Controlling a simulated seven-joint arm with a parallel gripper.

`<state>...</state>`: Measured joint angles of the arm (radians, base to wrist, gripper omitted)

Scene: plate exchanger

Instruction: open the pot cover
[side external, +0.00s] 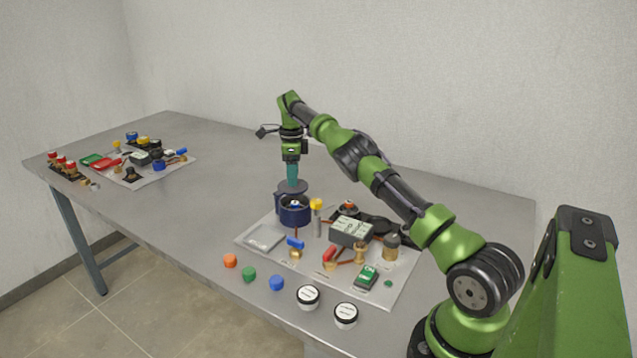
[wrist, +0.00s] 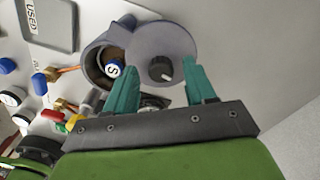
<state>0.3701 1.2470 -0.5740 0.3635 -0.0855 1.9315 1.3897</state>
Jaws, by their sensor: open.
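The pot (side external: 295,215) is dark blue and stands at the back left corner of the near board. Its grey cover (side external: 293,187) is swung partly aside, which the wrist view shows (wrist: 172,38). There the pot's mouth is uncovered, and a blue-and-white item marked S (wrist: 113,69) sits inside. A dark round knob (wrist: 160,68) stands on the cover. My gripper (side external: 292,184) points down just above the cover. In the wrist view its teal fingers (wrist: 161,76) are open, one on each side of the knob with gaps between. Contact cannot be told.
Several coloured caps and two white-topped jars (side external: 308,297) lie along the table's front edge. A second loaded board (side external: 180,169) is at the far left. Bare table lies between.

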